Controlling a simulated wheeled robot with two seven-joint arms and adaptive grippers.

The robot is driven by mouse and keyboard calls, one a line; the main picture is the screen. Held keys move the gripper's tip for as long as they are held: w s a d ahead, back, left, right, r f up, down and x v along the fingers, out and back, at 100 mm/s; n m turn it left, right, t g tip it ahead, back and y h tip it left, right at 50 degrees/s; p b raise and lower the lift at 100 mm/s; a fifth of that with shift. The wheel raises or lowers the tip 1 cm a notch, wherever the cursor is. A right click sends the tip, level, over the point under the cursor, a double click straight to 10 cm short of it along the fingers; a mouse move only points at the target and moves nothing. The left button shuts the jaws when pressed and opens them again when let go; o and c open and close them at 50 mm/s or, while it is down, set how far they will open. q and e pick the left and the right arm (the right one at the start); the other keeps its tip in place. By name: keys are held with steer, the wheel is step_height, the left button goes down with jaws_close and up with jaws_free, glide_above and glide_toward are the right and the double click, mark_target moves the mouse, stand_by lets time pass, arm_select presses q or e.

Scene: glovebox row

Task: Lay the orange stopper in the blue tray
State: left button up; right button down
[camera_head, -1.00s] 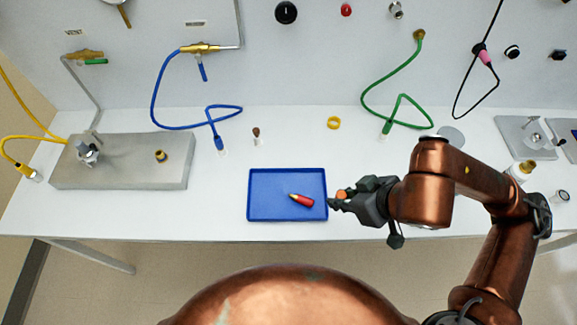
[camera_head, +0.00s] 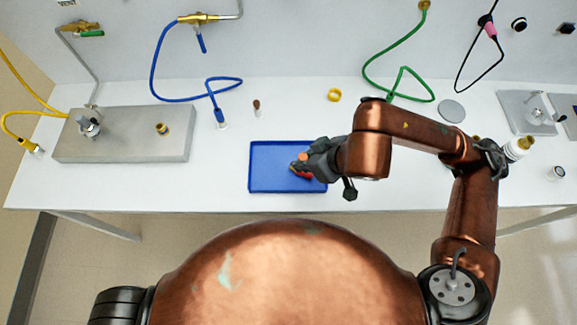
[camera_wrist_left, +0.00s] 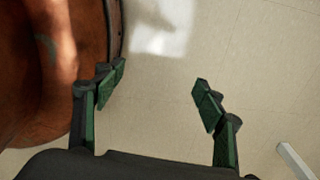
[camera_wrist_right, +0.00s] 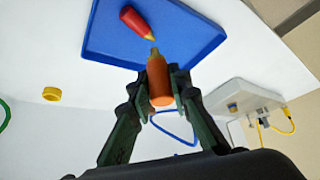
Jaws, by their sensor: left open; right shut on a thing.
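The blue tray (camera_head: 268,172) lies on the white table near its front edge. My right gripper (camera_head: 300,164) is over the tray's right part, shut on the orange stopper (camera_head: 303,157). In the right wrist view the orange stopper (camera_wrist_right: 159,82) is between the fingertips, its narrow brass-coloured end pointing toward the blue tray (camera_wrist_right: 185,38). A red stopper (camera_wrist_right: 136,22) with a yellowish tip lies in the tray; in the head view my gripper partly hides it. I cannot tell whether the orange stopper touches the tray. My left gripper (camera_wrist_left: 155,95) is open and empty above the floor.
A grey metal block (camera_head: 125,140) stands at the left. A yellow ring (camera_head: 334,95) and a small brown-topped item (camera_head: 257,107) stand behind the tray. A blue hose (camera_head: 160,75) and a green hose (camera_head: 388,80) hang behind.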

steer(key=a+f, duration=0.1)
steer(key=w+a+f, duration=0.1)
steer(key=f, duration=0.1)
steer(key=a+f, duration=0.1)
steer(key=f, duration=0.1)
steer(key=shift+w+a, duration=0.2)
steer(key=shift+a, duration=0.1)
steer(key=f, duration=0.3)
steer(key=shift+w+a+b, duration=0.15)
steer(key=shift+a+b, duration=0.1)
steer(key=shift+b, duration=0.05)
steer(key=shift+f, duration=0.3)
arm_select(q)
steer(key=shift+s+f, duration=0.2)
steer(key=shift+s, duration=0.3)
steer(key=shift+s+f, duration=0.15)
steer(key=shift+s, duration=0.35)
steer(key=shift+f, duration=0.1)
arm_select(e)
steer(key=shift+f, duration=0.1)
steer(key=shift+f, duration=0.1)
arm_select(q)
steer(key=shift+s+f, duration=0.1)
arm_select(e)
steer(key=c, duration=1.8)
jaws_free()
